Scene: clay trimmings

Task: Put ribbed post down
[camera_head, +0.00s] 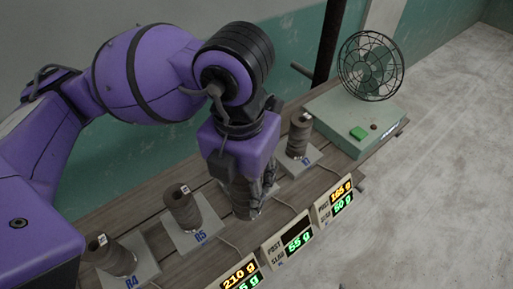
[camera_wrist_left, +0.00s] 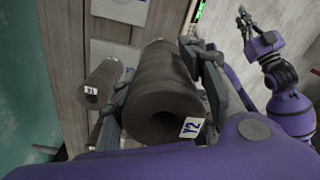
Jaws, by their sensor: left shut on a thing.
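My left gripper (camera_head: 246,198) points down over the bench and is shut on a dark brown ribbed post (camera_wrist_left: 166,85). In the left wrist view the post lies between both fingers, with a round hole in its near end and a white tag reading Y2. In the head view the gripper mostly hides this post. A pale plate (camera_head: 284,189) shows partly behind the gripper; I cannot tell if the post touches it. My right gripper (camera_wrist_left: 256,36) shows small in the left wrist view, away from the post; its jaw state is unclear.
Other ribbed posts stand on pale plates at R4 (camera_head: 117,258), R5 (camera_head: 183,208) and farther back (camera_head: 299,136). Number displays (camera_head: 287,240) line the bench's front edge, with cables behind them.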

